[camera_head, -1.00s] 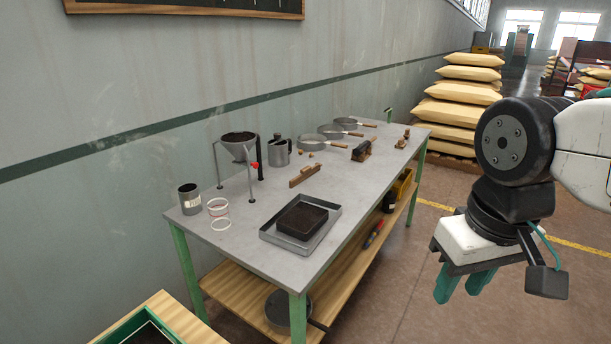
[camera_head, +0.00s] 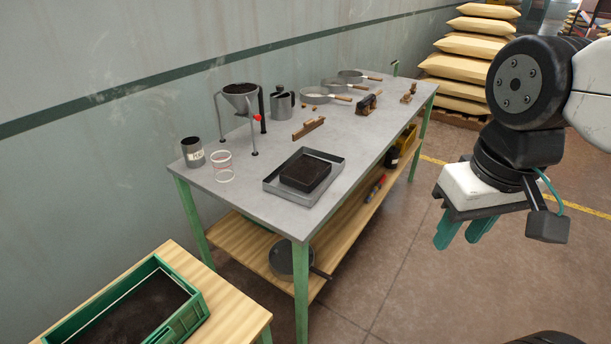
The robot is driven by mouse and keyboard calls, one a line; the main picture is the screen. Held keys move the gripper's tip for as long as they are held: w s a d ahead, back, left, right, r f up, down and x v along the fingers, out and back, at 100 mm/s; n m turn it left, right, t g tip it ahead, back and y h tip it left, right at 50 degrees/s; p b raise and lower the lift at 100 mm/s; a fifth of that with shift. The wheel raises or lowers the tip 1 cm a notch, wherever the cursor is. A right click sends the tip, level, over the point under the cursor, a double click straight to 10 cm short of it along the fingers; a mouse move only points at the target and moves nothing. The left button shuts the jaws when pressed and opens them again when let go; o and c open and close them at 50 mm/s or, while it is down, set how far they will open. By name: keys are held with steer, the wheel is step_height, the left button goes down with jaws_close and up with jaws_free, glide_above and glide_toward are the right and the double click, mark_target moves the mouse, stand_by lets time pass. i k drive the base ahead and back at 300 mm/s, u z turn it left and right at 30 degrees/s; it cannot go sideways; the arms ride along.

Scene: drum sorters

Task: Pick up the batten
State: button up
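The batten (camera_head: 308,128) looks like a short brown wooden strip with a raised part. It lies on the grey tabletop, behind the dark block in the tray and right of the funnel stand. My gripper (camera_head: 463,238) hangs at the right of the view, over the floor beyond the table's right side. Its two teal fingers point down and stand apart with nothing between them. It is well apart from the batten.
The workbench (camera_head: 240,205) also holds a metal tray (camera_head: 278,190) with a dark block, a funnel stand (camera_head: 240,95), a mug (camera_head: 282,105), a can (camera_head: 192,152), clear rings (camera_head: 222,166) and several pans. A green crate (camera_head: 190,318) stands front left. Sacks (camera_head: 470,67) are stacked behind.

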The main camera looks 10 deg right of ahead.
mark_target(309, 125)
steer(key=z, duration=0.4)
steer(key=i, duration=0.4)
steer(key=z, duration=1.05)
steer(key=i, duration=1.3)
steer(key=u, duration=0.75)
steer(key=i, duration=0.6)
steer(key=u, duration=0.55)
